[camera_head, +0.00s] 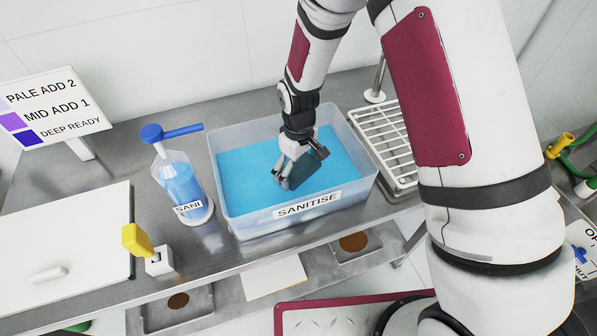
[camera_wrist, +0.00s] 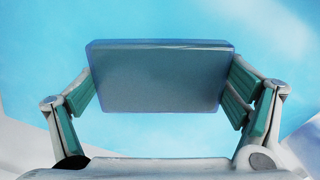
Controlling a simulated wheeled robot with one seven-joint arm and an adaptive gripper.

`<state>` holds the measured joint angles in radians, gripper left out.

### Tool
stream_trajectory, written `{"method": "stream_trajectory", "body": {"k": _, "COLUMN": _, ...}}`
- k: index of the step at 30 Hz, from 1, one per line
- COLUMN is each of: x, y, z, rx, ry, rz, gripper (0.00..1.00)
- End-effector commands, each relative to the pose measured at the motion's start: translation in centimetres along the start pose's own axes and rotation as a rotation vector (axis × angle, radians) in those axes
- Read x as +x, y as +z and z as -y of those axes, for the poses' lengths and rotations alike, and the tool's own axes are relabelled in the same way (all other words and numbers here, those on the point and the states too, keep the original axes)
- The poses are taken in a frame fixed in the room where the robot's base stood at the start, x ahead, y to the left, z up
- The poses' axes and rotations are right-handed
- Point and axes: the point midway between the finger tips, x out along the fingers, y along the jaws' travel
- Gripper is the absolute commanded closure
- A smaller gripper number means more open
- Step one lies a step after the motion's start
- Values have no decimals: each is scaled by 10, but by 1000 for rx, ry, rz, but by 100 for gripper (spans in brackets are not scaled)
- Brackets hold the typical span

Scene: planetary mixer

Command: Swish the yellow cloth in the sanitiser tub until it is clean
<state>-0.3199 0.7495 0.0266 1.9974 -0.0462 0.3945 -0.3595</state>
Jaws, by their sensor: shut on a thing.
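The clear sanitiser tub (camera_head: 228,222), labelled SANITISE, stands on the steel bench and holds blue liquid (camera_head: 245,180). My gripper (camera_head: 298,172) points down inside the tub, at or just above the liquid. In the wrist view, my gripper (camera_wrist: 160,95) is shut on a flat, grey-blue rectangular piece (camera_wrist: 160,78), held by its two sides with blue liquid behind it. It looks grey-blue, not yellow. I see no cloth that is plainly yellow. I cannot tell how far the piece dips into the liquid.
A blue-topped SANI pump bottle (camera_head: 182,185) stands left of the tub. A small white block (camera_head: 159,262) with a yellow piece (camera_head: 136,240) sits by a white board (camera_head: 65,245). A white wire rack (camera_head: 385,145) is right of the tub. A colour sign (camera_head: 50,108) stands at back left.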

Motion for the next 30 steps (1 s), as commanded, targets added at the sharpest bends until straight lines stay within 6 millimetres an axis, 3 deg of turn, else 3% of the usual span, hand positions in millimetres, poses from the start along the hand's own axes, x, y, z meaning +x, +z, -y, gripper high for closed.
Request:
{"method": "stream_trajectory", "body": {"k": 11, "x": -5, "y": 0, "z": 0, "rx": 0, "ry": 1, "rz": -2, "gripper": 31}}
{"method": "stream_trajectory", "body": {"k": 30, "x": -63, "y": 0, "z": 0, "rx": 0, "ry": 1, "rz": -2, "gripper": 31}}
